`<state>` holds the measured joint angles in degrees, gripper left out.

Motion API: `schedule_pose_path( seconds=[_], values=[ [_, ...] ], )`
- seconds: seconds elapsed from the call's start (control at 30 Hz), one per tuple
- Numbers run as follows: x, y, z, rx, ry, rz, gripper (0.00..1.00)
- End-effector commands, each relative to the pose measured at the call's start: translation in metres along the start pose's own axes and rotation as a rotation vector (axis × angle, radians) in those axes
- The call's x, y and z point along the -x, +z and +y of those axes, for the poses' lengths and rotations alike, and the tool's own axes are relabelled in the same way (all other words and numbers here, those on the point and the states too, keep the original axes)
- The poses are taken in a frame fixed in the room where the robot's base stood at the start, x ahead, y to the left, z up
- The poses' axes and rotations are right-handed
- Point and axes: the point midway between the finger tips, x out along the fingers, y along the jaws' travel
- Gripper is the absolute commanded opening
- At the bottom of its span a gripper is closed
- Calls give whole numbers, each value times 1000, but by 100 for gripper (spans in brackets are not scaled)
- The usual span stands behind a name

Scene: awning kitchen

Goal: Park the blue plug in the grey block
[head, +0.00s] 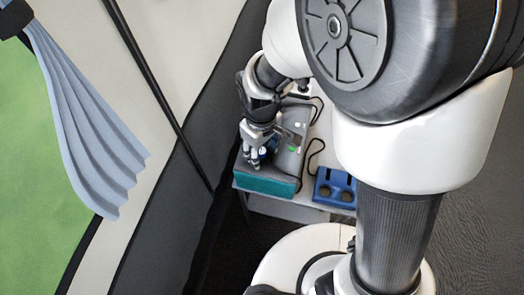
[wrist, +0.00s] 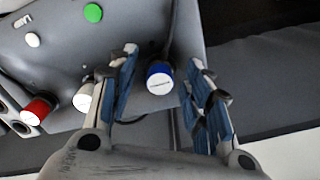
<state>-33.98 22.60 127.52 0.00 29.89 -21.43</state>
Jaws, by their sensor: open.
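The blue plug (wrist: 159,78), with a blue collar and a whitish end face, sits at the edge of a grey panel (wrist: 120,25) in the wrist view. My gripper (wrist: 165,82) is open, with one finger on each side of the plug; I cannot tell whether either touches it. In the head view my gripper (head: 257,157) is low over the grey-topped, teal-fronted box, and its fingers mostly hide the plug. A grey piece with round openings (wrist: 10,120) is partly in view at the wrist view's left edge; I cannot tell whether it is the grey block.
A red plug (wrist: 38,110) and a white plug (wrist: 84,97) stand left of my gripper, the white one close to the left finger. A green button (wrist: 93,12) lies farther back. A dark cable loops right of the teal-fronted box (head: 265,185), near a blue holder (head: 335,188).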

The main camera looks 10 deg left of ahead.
Motion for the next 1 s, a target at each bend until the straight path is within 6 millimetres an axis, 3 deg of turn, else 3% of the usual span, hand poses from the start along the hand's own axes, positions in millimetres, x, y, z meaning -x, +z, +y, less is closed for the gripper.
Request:
schedule_pose_path(
  seconds=[0.27,1.0],
  values=[
    [0,0,0,0,0,0,45],
    [-1,0,0,0,-1,-1,0]
  ],
)
